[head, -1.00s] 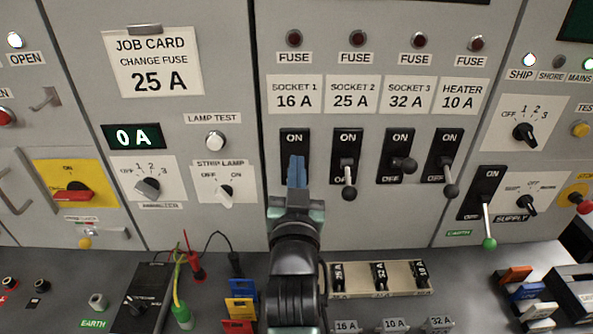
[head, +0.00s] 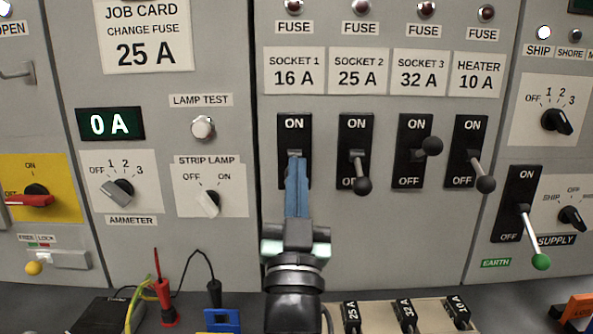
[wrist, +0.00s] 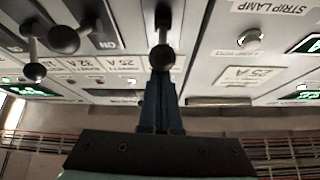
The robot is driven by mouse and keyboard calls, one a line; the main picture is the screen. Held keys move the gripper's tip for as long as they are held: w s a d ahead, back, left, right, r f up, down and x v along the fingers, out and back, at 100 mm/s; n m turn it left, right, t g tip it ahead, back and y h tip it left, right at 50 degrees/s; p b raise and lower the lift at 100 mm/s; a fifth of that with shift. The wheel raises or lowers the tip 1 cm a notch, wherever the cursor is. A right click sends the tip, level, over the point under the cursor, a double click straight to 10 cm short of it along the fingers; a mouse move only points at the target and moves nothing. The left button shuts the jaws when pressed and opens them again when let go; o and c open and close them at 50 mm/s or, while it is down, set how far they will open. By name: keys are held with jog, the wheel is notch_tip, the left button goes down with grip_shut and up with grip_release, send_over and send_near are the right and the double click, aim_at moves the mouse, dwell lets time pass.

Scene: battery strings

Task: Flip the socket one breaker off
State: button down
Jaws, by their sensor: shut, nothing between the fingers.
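The socket one breaker (head: 285,140) is a black plate marked ON at the top, under the SOCKET 1 16 A label (head: 294,72). My gripper (head: 296,162), with blue fingers, is shut and empty in front of its lower half. It hides most of the lever and the OFF mark in the head view. In the wrist view a black ball-ended lever (wrist: 162,55) stands just beyond the tips of my shut fingers (wrist: 160,80). I cannot tell whether they touch, or which way this lever is set.
The socket 2 lever (head: 361,185) and heater lever (head: 485,184) point down. The socket 3 lever (head: 431,147) points up and right. The strip lamp knob (head: 209,202) is to the left. A fuse tray (head: 378,312) lies below on the bench.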

notch_tip(320, 180, down, 3)
jog(key=t+b, duration=0.2)
jog(key=b, duration=0.5)
jog(key=shift+w+t+h+b, duration=0.15)
jog(key=shift+t+h+b, duration=0.15)
jog(key=shift+b, duration=0.05)
jog(key=shift+w+f+b, duration=0.1)
jog(key=shift+w+b, duration=0.05)
jog(key=shift+b, duration=0.45)
